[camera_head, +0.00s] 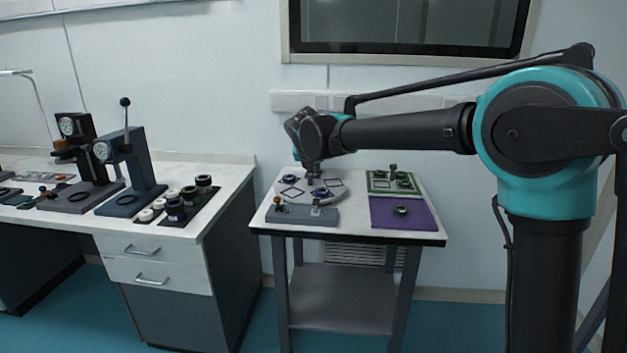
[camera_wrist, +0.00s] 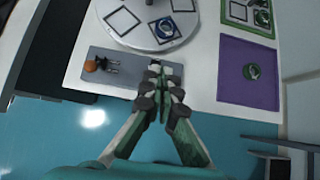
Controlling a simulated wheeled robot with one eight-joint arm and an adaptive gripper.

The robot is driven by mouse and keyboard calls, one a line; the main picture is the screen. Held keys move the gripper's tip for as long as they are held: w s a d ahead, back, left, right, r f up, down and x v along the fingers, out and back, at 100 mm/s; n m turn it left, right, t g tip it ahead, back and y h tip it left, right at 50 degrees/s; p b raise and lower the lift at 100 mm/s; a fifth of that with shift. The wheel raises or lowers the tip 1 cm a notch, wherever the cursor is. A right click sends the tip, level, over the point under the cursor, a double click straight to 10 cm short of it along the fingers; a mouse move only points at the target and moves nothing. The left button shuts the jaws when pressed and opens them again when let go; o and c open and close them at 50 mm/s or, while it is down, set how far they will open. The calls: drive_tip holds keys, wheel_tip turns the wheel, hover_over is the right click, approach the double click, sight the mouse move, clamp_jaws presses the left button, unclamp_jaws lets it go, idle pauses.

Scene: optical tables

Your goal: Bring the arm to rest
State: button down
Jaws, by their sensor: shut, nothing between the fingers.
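My arm reaches from the right across the head view to the small white table (camera_head: 355,232). My gripper (camera_head: 313,172) hangs pointing down above the round grey turntable (camera_head: 300,200) there. In the wrist view my gripper (camera_wrist: 163,75) is shut with its fingertips together and nothing between them. The grey base block (camera_wrist: 103,62) with an orange knob shows just left of the fingers, and the turntable (camera_wrist: 130,40) lies beyond them. I cannot tell the exact height of the fingers above the table.
A purple mat (camera_head: 380,218) with a dark green ring (camera_head: 401,210) lies at the table's right, a green tray (camera_head: 380,190) behind it. At left, a bench (camera_head: 215,200) carries two dial presses (camera_head: 130,165) and several dark and white rings. A gap separates bench and table.

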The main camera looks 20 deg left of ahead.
drive_tip(key=shift+r, duration=0.25)
